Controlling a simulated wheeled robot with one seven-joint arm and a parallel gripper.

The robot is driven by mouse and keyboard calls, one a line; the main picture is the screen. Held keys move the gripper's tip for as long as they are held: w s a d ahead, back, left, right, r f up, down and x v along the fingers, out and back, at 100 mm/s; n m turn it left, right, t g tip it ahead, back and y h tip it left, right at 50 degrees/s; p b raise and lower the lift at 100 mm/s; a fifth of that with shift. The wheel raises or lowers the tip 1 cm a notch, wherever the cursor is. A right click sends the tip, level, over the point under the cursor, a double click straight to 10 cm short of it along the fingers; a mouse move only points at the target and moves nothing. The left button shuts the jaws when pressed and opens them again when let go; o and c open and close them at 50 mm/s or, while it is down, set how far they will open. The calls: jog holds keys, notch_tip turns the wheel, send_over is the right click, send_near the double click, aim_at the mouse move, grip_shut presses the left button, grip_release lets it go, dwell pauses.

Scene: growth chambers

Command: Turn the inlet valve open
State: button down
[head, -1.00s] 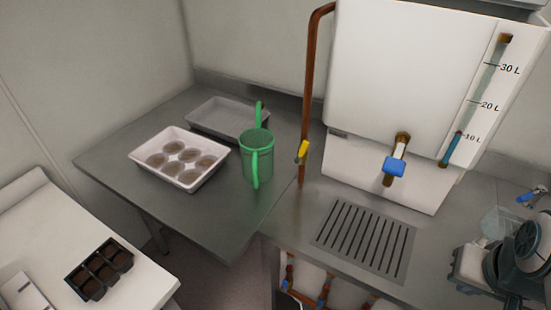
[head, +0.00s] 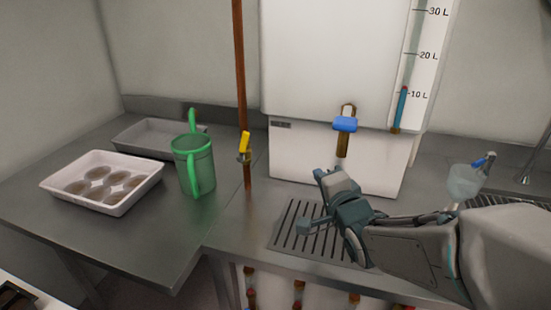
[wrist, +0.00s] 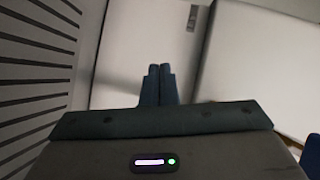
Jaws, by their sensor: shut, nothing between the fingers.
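The inlet valve (head: 244,145) is on the copper pipe left of the white tank, with a yellow lever standing nearly upright, slightly tilted, close along the pipe. My gripper (head: 304,227) is over the slotted drain grate, to the right of and lower in the picture than the valve, apart from it. Its fingers are shut together and empty, as the wrist view (wrist: 157,85) shows. The valve cannot be made out in the wrist view.
The white tank (head: 330,60) has a blue-handled tap (head: 345,124) above the grate (head: 290,235). Its gauge (head: 400,108) reads about 10 L. A green jug (head: 195,165) and a white tray (head: 130,195) stand to the left.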

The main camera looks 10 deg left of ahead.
jog(key=a+f+m+y+b, duration=0.2)
jog(key=a+y+b, duration=0.1)
jog(key=a+y, duration=0.15)
jog(key=y, duration=0.1)
send_near(243, 148)
jog(key=w+a+r, duration=0.2)
jog(key=w, duration=0.4)
jog(key=shift+a+t, duration=0.3)
